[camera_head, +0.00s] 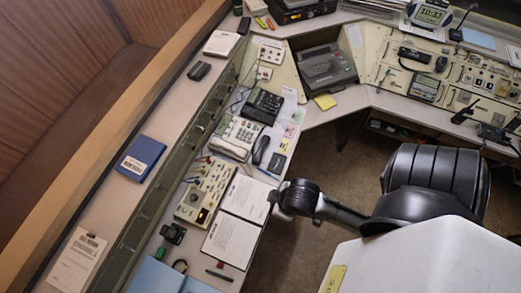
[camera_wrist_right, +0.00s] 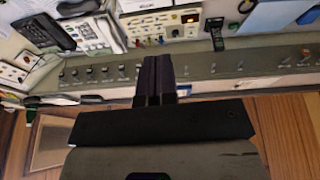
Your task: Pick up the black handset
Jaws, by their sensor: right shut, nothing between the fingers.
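The black handset (camera_head: 261,149) lies on the desk just right of a pale desk phone (camera_head: 235,136), off its base, in the head view. My right gripper (camera_head: 272,198) reaches in from the right, below the handset and apart from it, by the desk's inner edge. In the right wrist view my right gripper (camera_wrist_right: 155,65) has its dark fingers together, with nothing between them. A dark shape at the top edge of that view may be the handset; I cannot tell for sure. My left gripper is not in view.
A black phone (camera_head: 263,106) stands behind the pale one. A small dark device (camera_head: 277,163) lies close to the handset. An open binder (camera_head: 240,210) and a switch panel (camera_head: 205,190) are nearer. The floor (camera_head: 335,165) inside the console is clear.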

